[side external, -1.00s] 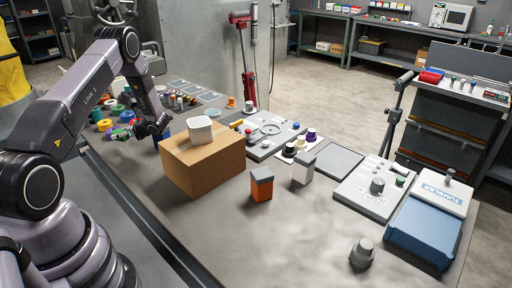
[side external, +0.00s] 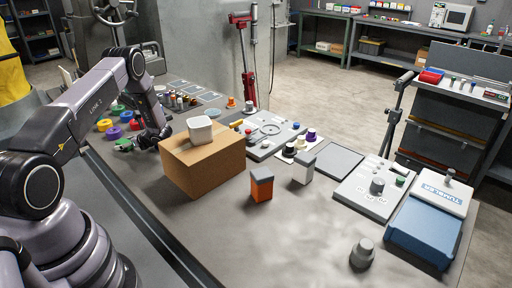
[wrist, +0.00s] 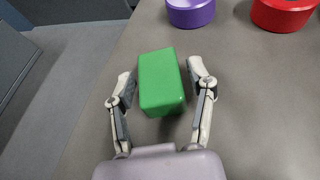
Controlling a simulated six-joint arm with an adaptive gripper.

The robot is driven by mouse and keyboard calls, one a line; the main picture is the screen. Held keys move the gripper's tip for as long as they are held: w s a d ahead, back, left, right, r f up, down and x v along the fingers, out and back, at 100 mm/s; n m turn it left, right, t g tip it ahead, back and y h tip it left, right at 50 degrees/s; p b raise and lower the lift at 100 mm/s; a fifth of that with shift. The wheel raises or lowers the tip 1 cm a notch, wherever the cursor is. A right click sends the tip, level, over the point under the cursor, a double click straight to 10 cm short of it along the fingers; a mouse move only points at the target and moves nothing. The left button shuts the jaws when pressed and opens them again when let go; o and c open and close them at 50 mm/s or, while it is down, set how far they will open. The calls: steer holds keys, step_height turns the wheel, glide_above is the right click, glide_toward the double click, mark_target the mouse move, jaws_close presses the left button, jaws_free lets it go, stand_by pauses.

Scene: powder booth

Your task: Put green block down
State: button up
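The green block (wrist: 162,82) lies between the two fingers of my gripper (wrist: 161,88) in the wrist view. A narrow gap shows on each side of it, so my gripper is open around the block. In the side view, my gripper (side external: 134,146) is low over the left part of the table, left of the cardboard box. A bit of green, the block (side external: 123,146), shows at its fingertips. The block appears to be on or very near the grey tabletop; its underside is hidden.
A purple round piece (wrist: 190,12) and a red one (wrist: 283,13) stand beyond the block. The table's edge runs left of my gripper.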

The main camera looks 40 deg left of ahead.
mark_target(126, 142)
steer(key=shift+o, duration=0.3)
steer(key=shift+r, duration=0.1)
steer(key=shift+w+d+r, duration=0.1)
steer(key=shift+d+r, duration=0.05)
steer(key=v, duration=0.3)
steer(key=d+r+n+h, duration=0.1)
steer(key=d+r+n, duration=0.3)
steer(key=r, duration=1.2)
steer(key=s+d+r+n+t+h, duration=0.1)
steer(key=d+r+n+t+h, duration=0.15)
steer(key=d+r, duration=0.85)
steer(key=s+d+r+n+t+h, duration=0.2)
steer(key=s+d, duration=0.3)
steer(key=d, duration=0.4)
steer(key=s+d+r+n+t+h, duration=0.2)
steer(key=s+d+r+t+h, duration=0.1)
steer(key=d, duration=0.6)
steer(key=s+d+r+n+t+h, duration=0.2)
steer(key=s+d+n+t+h, duration=0.1)
steer(key=s+d, duration=0.4)
steer(key=shift+d+r+h, duration=0.15)
steer(key=shift+d+h, duration=0.3)
steer(key=shift+d, duration=0.45)
